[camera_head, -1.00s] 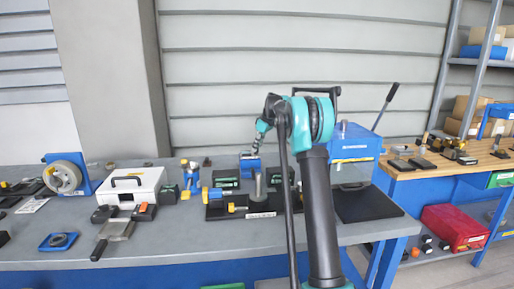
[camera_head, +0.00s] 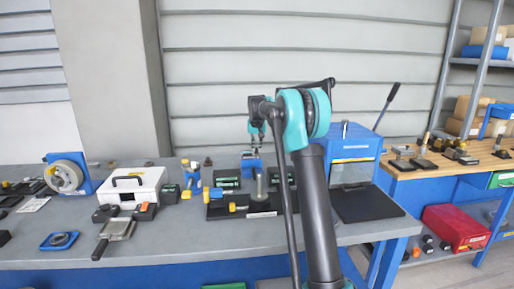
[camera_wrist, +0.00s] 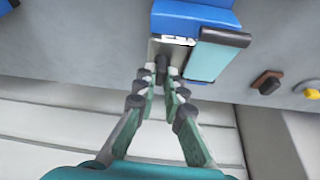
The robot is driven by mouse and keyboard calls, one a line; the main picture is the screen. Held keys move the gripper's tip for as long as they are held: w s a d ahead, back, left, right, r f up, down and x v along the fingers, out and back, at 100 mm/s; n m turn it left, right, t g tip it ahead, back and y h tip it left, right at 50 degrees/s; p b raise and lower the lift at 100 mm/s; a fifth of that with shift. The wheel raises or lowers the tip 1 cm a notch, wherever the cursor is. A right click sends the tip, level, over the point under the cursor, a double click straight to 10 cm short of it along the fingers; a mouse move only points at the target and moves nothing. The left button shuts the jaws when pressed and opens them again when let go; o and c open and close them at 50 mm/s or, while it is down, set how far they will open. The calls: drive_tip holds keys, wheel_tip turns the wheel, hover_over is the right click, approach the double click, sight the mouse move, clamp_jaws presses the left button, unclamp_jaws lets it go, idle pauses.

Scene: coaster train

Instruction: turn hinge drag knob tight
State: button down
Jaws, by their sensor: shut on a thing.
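My gripper (camera_wrist: 160,80) points at a blue hinge fixture (camera_wrist: 197,12) in the wrist view. The fixture has a silver plate (camera_wrist: 172,49) and a light-blue flap (camera_wrist: 211,58) with dark edges. My fingertips are closed around a small dark knob (camera_wrist: 162,68) at the plate's edge; the fingers hide part of it. In the head view my gripper (camera_head: 255,143) comes straight down onto the blue fixture (camera_head: 250,162) at the back of the grey bench. The contact there is too small to see clearly.
A black board with a grey post (camera_head: 260,185) stands in front of the fixture. A white case (camera_head: 132,187) and small tools lie to the left. A blue press (camera_head: 355,145) stands to the right.

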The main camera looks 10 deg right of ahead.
drive_tip(key=m, duration=0.2)
drive_tip(key=m+h, duration=0.1)
drive_tip(key=m+g+h, duration=0.1)
drive_tip(key=m, duration=0.1)
drive_tip(key=shift+a+m, duration=0.25)
drive_tip(key=shift+m, duration=0.05)
drive_tip(key=m+g+h, duration=0.1)
drive_tip(key=m, duration=0.4)
drive_tip(key=shift+w, duration=0.1)
drive_tip(key=shift+h, duration=0.3)
drive_tip(key=c, duration=1.6)
unclamp_jaws()
drive_tip(key=v, duration=1.2)
drive_tip(key=shift+w, duration=0.2)
